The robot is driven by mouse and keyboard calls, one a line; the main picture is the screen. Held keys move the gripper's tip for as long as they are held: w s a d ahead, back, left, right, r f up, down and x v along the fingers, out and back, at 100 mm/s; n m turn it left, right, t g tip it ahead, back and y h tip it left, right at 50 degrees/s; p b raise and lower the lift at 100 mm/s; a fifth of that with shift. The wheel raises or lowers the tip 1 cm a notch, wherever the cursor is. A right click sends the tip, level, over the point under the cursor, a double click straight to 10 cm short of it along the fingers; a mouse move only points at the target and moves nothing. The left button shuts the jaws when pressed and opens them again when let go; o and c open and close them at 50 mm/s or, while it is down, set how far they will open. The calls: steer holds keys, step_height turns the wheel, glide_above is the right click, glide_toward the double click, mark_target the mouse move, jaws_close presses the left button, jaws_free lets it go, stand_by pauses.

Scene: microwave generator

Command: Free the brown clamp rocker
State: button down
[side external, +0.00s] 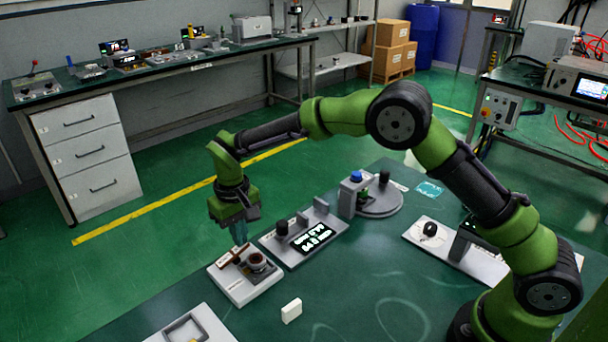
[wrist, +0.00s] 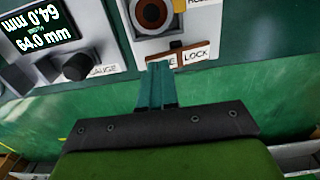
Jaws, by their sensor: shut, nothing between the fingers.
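The brown clamp rocker (side external: 235,253) is a bar on a small white fixture (side external: 236,289), beside a round dark-red and metal part (side external: 258,264). In the wrist view the rocker (wrist: 188,56) lies beside a "LOCK" label, and the round part (wrist: 152,12) is above it, cut off by the edge. My gripper (side external: 240,241) points down just over the rocker in the side view. In the wrist view the teal fingers (wrist: 160,68) are together and empty, with their tips close to the rocker's left end. I cannot tell whether they touch it. The fingers cover part of another label.
A gauge unit (side external: 289,258) with a lit display and knobs stands close behind and right of the fixture. Beyond it is a round turntable unit (side external: 385,200). A small white block (side external: 291,311) lies in front. The green table (side external: 350,290) is clear around the block.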

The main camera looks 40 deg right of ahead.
steer(key=shift+f, duration=0.8)
steer(key=shift+r, duration=3.55)
steer(key=shift+w, duration=0.1)
steer(key=s+d+r+m+t, duration=0.1)
steer(key=s+d+r, duration=0.3)
steer(key=s, duration=0.4)
steer(key=s+d+r+m+t+y, duration=0.1)
steer(key=s+d+r+t, duration=0.2)
steer(key=s+d, duration=0.3)
steer(key=s+d+r+m+t+y, duration=0.1)
steer(key=s+d+r, duration=0.4)
steer(key=s, duration=0.7)
steer(key=shift+s+d+r+m+t, duration=0.25)
steer(key=shift+r+m+t, duration=0.3)
steer(key=shift+t, duration=0.55)
